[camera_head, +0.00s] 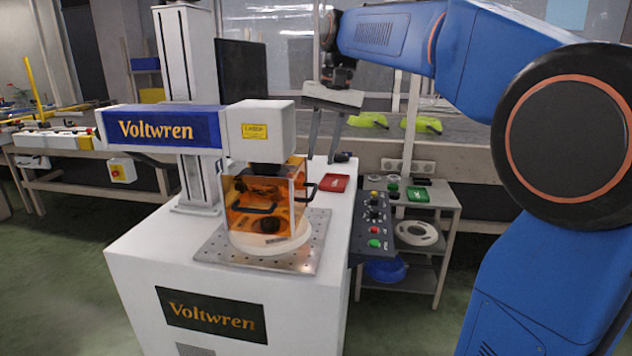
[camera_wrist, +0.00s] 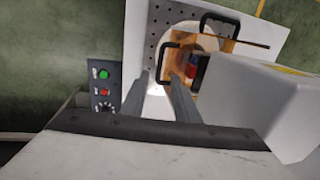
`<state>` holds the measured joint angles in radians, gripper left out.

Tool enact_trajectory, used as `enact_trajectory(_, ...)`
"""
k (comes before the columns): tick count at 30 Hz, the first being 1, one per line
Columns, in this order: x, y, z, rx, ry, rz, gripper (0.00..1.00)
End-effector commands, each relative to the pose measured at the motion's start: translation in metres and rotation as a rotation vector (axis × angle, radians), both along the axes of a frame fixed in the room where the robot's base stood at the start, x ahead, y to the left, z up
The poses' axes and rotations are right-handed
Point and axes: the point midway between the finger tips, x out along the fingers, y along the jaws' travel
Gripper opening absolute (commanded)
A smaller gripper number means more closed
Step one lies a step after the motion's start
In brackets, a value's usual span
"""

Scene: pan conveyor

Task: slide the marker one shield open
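The marker (camera_head: 170,130) is a white and blue Voltwren laser unit on a white cabinet. Its shield (camera_head: 243,192) is an amber see-through box below the laser head, around a round white plate. One black handle (camera_head: 311,191) sits on the shield's right side, and another dark handle shows at its front. In the wrist view the shield (camera_wrist: 178,63) is partly hidden by the white head; a black handle (camera_wrist: 160,62) lies just beyond the fingertips. My gripper (camera_head: 320,157) is open and empty, above and slightly right of the side handle, apparently apart from it. The fingers also show in the wrist view (camera_wrist: 156,77).
A perforated metal plate (camera_head: 215,250) lies under the shield. A red tray (camera_head: 334,182) and a button panel (camera_head: 373,225) are to the right. A black monitor (camera_head: 242,70) stands behind. A small side table (camera_head: 440,195) holds a green tray.

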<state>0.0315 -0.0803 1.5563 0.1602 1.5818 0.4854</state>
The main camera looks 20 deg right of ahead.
Motion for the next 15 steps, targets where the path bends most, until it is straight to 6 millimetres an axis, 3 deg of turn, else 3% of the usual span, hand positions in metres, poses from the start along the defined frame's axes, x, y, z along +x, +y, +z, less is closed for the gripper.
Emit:
enact_trajectory(9, 0.004, 0.009, -0.054, 0.0, 0.002, 0.001, 0.28)
enact_trajectory(15, 0.006, 0.012, -0.074, 0.0, 0.001, 0.0, 0.28)
